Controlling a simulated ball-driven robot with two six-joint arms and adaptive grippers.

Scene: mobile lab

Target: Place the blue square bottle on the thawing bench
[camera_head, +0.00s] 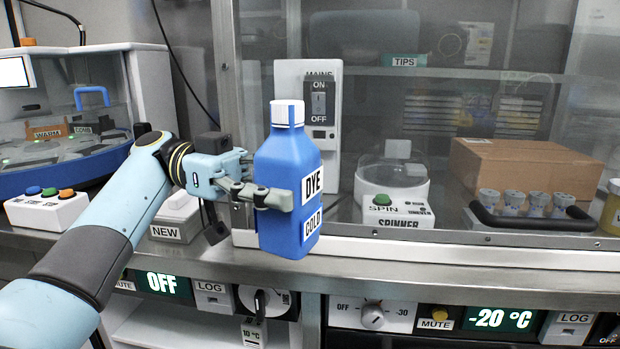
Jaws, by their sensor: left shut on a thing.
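The blue square bottle (275,172) has a white cap and white labels reading DYE and COLD. My left gripper (272,199) comes in from the left and is shut on the bottle's lower half. The bottle is nearly upright, in front of the cabinet's glass front and the steel ledge (420,252). I cannot tell how far it is above or in front of that ledge. No surface in view is labelled as a thawing bench. My right gripper is not in view.
A white SPINNER device (395,190), a cardboard box (525,165) and a row of small cups stand behind glass. A glass-fronted machine (70,130) and a button box (47,207) are at left. Control panels (372,315) line the front below the ledge.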

